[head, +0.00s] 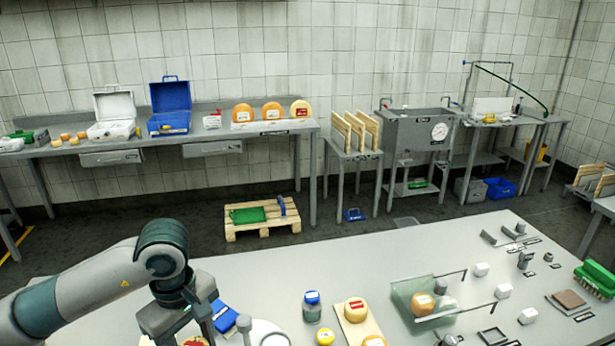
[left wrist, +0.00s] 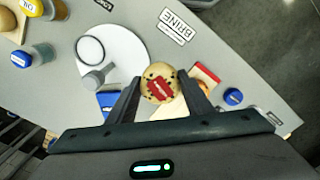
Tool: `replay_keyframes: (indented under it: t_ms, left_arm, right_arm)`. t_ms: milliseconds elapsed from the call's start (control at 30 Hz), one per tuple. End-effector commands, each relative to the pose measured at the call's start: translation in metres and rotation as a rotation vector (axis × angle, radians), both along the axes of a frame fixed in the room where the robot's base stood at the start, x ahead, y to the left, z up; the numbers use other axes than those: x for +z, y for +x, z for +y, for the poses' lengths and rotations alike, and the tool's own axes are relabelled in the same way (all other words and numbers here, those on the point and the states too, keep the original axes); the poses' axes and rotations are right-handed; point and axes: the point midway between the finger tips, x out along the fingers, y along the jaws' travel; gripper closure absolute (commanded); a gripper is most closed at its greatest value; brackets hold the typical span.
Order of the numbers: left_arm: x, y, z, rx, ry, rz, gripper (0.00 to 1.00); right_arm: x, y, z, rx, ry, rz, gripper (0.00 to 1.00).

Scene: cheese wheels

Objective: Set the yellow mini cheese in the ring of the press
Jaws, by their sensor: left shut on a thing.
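My left gripper (head: 186,328) is shut on a small yellowish cheese with a red label and dark spots; the left wrist view shows the cheese (left wrist: 160,82) between the two fingers. In the head view only a sliver of the held cheese (head: 195,341) shows at the bottom edge. A white round plate (left wrist: 122,52) lies just beyond the cheese, to its left, with a dark-edged ring (left wrist: 90,37) and a grey knobbed piece (left wrist: 96,79) on it. I cannot tell for sure whether this is the press ring. The right gripper is out of view.
A blue-lidded jar (head: 311,307) and a yellow-lidded jar (head: 325,338) stand right of the plate. Beyond them are a board with cheeses (head: 355,309) and a clear box (head: 430,300). Blue and red-edged items lie near the gripper. The back middle of the table (head: 320,255) is clear.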

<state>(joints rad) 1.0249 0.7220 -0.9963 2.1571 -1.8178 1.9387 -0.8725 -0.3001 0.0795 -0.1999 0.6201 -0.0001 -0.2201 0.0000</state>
Motion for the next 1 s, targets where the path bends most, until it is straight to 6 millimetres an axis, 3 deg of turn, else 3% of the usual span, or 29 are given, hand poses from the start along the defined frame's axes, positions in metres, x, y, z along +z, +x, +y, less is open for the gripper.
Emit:
replay_keyframes:
  t_ms: [500,700,1000]
  left_arm:
    - [0.001,-0.030,-0.004,-0.815,0.002,0.000,0.78]
    - [0.002,-0.035,-0.005,-0.968,0.003,0.000,0.78]
    - [0.002,-0.036,-0.005,-1.001,0.003,0.000,0.78]
  right_arm:
    - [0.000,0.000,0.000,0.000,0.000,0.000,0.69]
    - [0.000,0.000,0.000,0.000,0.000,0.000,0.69]
    - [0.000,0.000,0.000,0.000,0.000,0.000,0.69]
